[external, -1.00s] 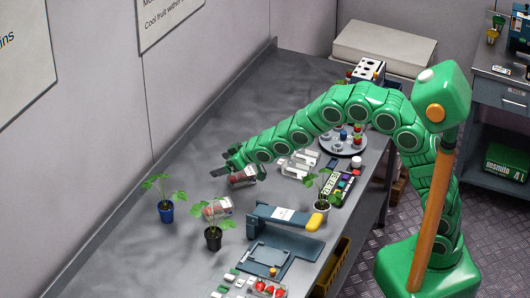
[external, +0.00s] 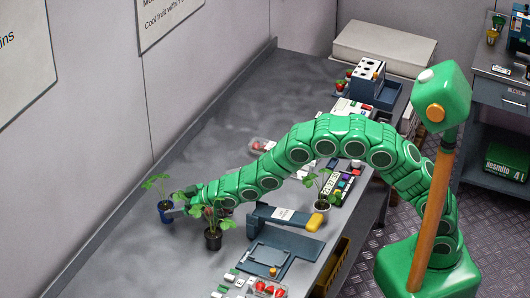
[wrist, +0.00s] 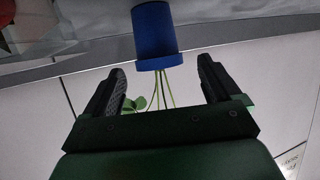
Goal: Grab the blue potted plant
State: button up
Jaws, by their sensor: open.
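The blue potted plant is a small green-leaved plant in a blue pot (external: 165,214), standing near the wall side of the grey bench in the external view. In the wrist view the blue pot (wrist: 154,34) appears upside down, with its thin green stems running down between the two fingers. My gripper (external: 177,205) reaches in from the right, close beside the blue pot. In the wrist view my gripper (wrist: 160,80) is open, with one dark finger on each side of the stems. I cannot tell whether either finger touches the plant.
A plant in a black pot (external: 213,240) stands close by, in front of my arm. The bench behind the blue pot is clear.

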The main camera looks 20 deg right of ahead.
aim_at(168, 206)
jog(key=shift+x, duration=1.65)
jog(key=shift+w+a+f, duration=0.3)
jog(key=shift+a+f, duration=0.25)
jog(key=shift+a, duration=0.05)
jog(key=shift+w+a, duration=0.2)
jog(key=shift+a, duration=0.2)
jog(key=shift+f, duration=0.1)
jog(key=c, duration=1.1)
jog(key=shift+c, duration=0.2)
